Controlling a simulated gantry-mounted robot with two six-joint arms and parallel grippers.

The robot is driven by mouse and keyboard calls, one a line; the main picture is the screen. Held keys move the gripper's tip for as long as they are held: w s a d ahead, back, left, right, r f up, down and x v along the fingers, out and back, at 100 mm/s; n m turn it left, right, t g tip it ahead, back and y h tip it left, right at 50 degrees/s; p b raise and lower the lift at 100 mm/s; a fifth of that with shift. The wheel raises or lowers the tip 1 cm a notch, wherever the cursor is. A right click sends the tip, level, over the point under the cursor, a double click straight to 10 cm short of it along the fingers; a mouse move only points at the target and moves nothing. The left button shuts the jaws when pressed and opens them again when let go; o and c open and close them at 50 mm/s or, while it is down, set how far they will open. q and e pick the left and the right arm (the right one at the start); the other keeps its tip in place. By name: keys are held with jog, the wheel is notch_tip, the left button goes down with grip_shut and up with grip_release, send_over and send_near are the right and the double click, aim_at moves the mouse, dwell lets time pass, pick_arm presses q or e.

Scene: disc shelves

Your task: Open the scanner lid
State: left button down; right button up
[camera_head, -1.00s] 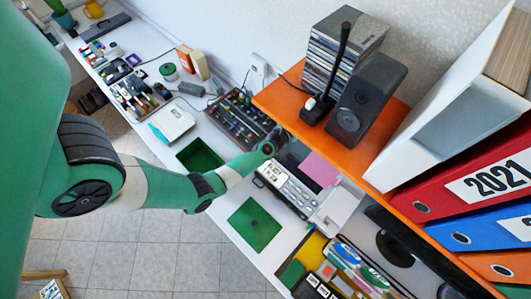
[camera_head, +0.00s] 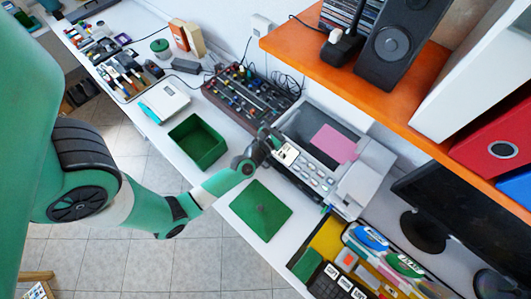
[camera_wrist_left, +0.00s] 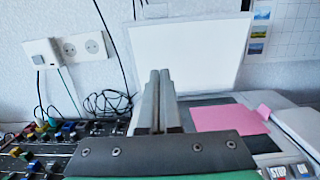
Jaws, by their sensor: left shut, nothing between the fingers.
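The grey scanner unit (camera_head: 308,178) sits on the white desk under the orange shelf, with a button panel along its front and a pink sheet (camera_head: 335,143) on top. My left gripper (camera_head: 271,137) is at the scanner's left end, shut and empty. In the left wrist view its fingers (camera_wrist_left: 158,78) are together, pointing toward the wall. A white framed panel (camera_wrist_left: 205,50) stands upright behind them; it may be the raised lid, but I cannot tell for sure. Whether the fingers touch anything is unclear. My right gripper is not in view.
A green open box (camera_head: 198,141) and a flat green plate (camera_head: 261,210) lie in front. The orange shelf (camera_head: 340,57) overhangs the back, with a black speaker (camera_head: 403,48). A monitor (camera_head: 440,195) is at right.

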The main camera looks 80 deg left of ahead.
pick_arm(q)
jog(key=s+d+f+b, duration=0.5)
jog(key=s+d, duration=0.1)
jog(key=s, duration=0.3)
jog(key=shift+d+f+b, duration=0.15)
jog(key=shift+f+b, duration=0.2)
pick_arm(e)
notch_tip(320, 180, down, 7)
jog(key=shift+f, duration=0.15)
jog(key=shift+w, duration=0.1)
